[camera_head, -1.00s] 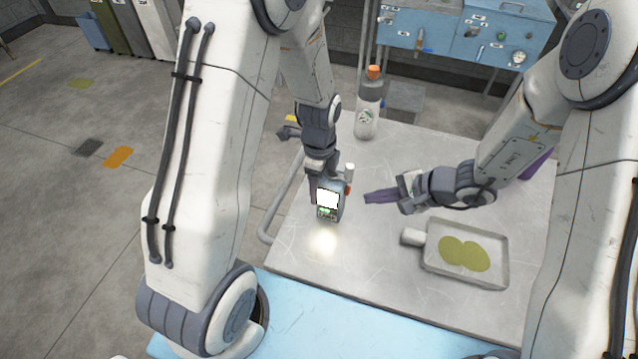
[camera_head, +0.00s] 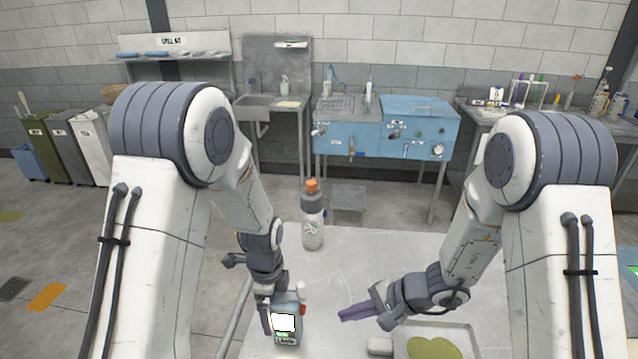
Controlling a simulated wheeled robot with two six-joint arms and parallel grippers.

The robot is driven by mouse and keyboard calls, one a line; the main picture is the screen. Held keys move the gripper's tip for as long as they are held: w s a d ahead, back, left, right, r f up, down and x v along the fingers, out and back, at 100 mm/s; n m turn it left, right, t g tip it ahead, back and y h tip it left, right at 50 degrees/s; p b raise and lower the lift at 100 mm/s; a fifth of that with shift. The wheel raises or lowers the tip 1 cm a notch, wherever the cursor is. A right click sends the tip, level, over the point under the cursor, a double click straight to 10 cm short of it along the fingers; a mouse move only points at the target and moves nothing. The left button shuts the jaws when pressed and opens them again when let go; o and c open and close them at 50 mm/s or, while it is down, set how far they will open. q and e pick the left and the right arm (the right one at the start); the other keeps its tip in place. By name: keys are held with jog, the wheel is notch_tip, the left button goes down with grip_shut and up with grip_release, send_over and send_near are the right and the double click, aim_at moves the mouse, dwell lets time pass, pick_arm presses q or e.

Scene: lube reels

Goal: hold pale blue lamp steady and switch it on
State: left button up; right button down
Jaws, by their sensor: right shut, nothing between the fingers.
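The pale blue lamp (camera_head: 287,337) stands upright on the metal table, low in the head view. Its front panel glows bright white, and a pale glow lies on the table at its foot. A red part and a white knob show at its right side. My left gripper (camera_head: 281,312) reaches down from above and is shut on the lamp, one dark finger showing along its left side. The far finger is mostly hidden. My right gripper (camera_head: 350,313) is shut and empty, its fingers pointing left toward the lamp with a gap between.
A bottle with an orange cap (camera_head: 312,222) stands behind the lamp on the metal table (camera_head: 385,255). A tray with olive-green patches (camera_head: 436,349) lies at the front right, partly cut off. A blue workbench (camera_head: 420,128) and sink (camera_head: 270,104) stand at the back wall.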

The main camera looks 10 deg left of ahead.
pick_arm(q)
jog(key=shift+r, duration=0.1)
